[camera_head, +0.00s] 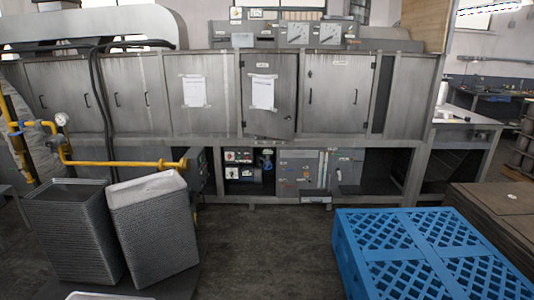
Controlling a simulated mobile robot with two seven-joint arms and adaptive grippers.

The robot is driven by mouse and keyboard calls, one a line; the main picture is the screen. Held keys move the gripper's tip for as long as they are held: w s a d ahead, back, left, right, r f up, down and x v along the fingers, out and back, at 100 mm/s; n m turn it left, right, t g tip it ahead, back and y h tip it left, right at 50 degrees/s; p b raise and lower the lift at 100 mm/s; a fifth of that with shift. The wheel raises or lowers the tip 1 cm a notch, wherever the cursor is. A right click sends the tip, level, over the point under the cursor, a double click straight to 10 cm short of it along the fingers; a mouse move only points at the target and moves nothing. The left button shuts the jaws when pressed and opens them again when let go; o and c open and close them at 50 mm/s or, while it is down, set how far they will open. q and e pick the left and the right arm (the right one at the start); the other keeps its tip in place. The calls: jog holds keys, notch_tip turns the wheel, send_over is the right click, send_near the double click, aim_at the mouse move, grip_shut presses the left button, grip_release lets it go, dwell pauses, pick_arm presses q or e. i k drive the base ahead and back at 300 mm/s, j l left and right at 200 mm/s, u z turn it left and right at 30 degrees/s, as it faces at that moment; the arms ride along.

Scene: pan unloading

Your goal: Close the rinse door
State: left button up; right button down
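A long grey metal washing machine spans the back, with a row of upper doors. The middle door (284,112) carries a white paper sheet (262,92) and a small label that is too small to read. This door looks slightly ajar, its lower edge slanting out from the machine front; I take it to be the rinse door. The door to its right (338,100) looks shut and has dark handles. Neither of my grippers is in view.
Two stacks of grey trays (155,235) stand at front left. Yellow pipes (120,163) run at left. Dark floor (270,235) is clear between stacks and crate.

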aim_at(269, 81)
jog(key=i, duration=3.4)
